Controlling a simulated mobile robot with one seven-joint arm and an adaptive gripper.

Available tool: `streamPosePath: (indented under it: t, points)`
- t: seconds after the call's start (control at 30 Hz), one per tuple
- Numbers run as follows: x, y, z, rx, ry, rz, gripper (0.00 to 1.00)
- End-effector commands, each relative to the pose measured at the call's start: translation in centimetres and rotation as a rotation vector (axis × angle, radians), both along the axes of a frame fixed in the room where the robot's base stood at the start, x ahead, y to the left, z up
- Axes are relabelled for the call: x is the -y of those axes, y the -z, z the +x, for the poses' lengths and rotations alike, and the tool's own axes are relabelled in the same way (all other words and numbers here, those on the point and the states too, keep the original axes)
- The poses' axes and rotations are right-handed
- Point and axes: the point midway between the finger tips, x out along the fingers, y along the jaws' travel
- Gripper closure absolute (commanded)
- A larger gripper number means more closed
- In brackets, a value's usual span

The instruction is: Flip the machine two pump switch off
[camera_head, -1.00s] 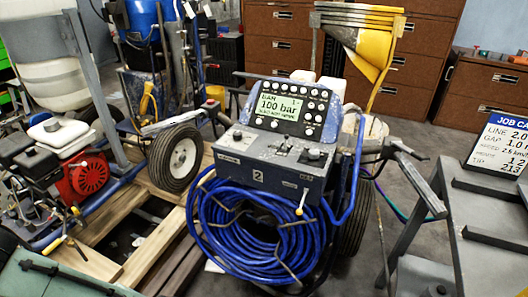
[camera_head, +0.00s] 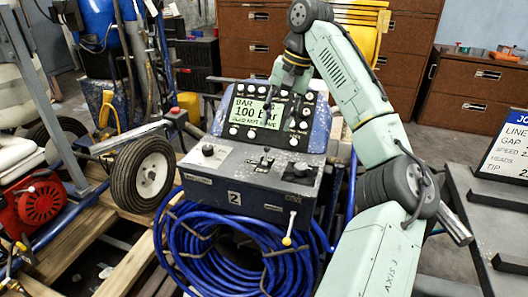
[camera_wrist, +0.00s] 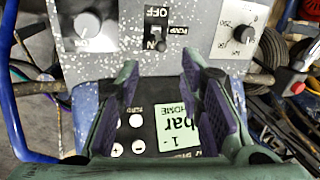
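Machine two (camera_head: 234,197) is the grey console marked 2, with a tilted display panel above its front box. The pump switch (camera_head: 264,160) is a small lever on the box's top. In the wrist view the pump switch (camera_wrist: 156,40) sits beside a PUMP label, with OFF printed above it in the picture; I cannot tell for certain which way its lever lies. My gripper (camera_wrist: 160,77) is open and empty, its purple-padded fingers apart, below the switch in that view. In the head view my gripper (camera_head: 287,88) is in front of the display panel, apart from the switch.
A red button (camera_wrist: 298,88) shows at right in the wrist view. A grey table (camera_head: 490,215) stands at right.

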Motion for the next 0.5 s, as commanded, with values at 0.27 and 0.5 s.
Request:
streamPosePath:
  t: [0.27, 0.5]
  points:
    - [-1.4, 5.0, 0.2, -0.003, -0.006, 0.004, 0.66]
    - [-2.2, 8.5, 0.5, 0.000, -0.003, 0.000, 0.66]
